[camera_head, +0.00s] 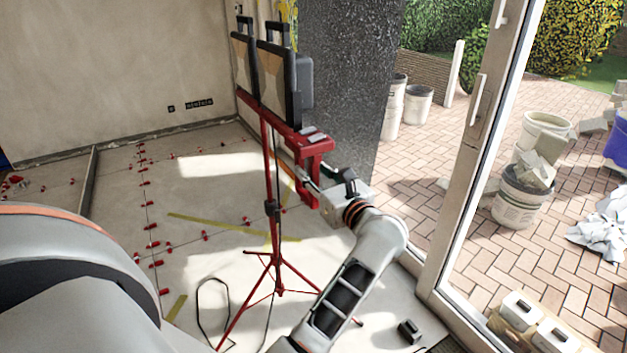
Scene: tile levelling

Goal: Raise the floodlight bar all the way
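The red floodlight bar (290,127) sits on top of a thin red mast (266,165) and carries two black-framed floodlights (277,78). A dark clamp (272,209) is partway down the mast, above the spread red tripod legs (279,262). A red bracket hangs from the near end of the bar.
A dark speckled pillar (345,80) stands just behind the floodlights. A glass door frame (462,170) is to the right, with buckets (515,196) on the paving outside. Red tile clips (152,244) dot the floor, and a black cable (200,308) lies near the tripod.

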